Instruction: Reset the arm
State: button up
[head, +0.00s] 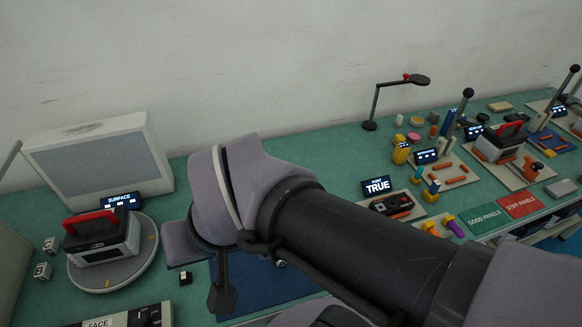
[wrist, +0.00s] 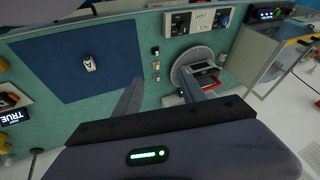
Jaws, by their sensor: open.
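My gripper (wrist: 158,88) is open, with its two grey fingers apart and nothing between them in the wrist view. In the head view, my arm reaches across the middle of the picture over the green bench (head: 330,150). One finger of my gripper (head: 222,290) hangs down at the left end of the arm, and the rest is largely hidden by the wrist. Below it lies a blue mat (head: 262,292), partly covered by my arm. In the wrist view, the blue mat (wrist: 75,85) carries a small white block marked A (wrist: 89,64).
A round turntable (head: 125,279) at left holds a grey device with a red handle (head: 100,238). A large grey-panelled box (head: 98,160) stands behind it. At right are a TRUE display (head: 377,186), a lamp (head: 395,85), racks with levers, and GOOD PANELS (head: 482,218) and STIFF PANELS (head: 522,204) mats.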

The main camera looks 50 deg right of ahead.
jog(key=shift+s+a+f+y+b, duration=0.15)
jog(key=shift+s+a+f+b, duration=0.1)
jog(key=shift+s+a+b, duration=0.25)
jog(key=shift+s+a+f+y+b, duration=0.2)
jog(key=shift+s+a+b, duration=0.1)
jog(key=shift+a+b, duration=0.25)
dwell(0.5)
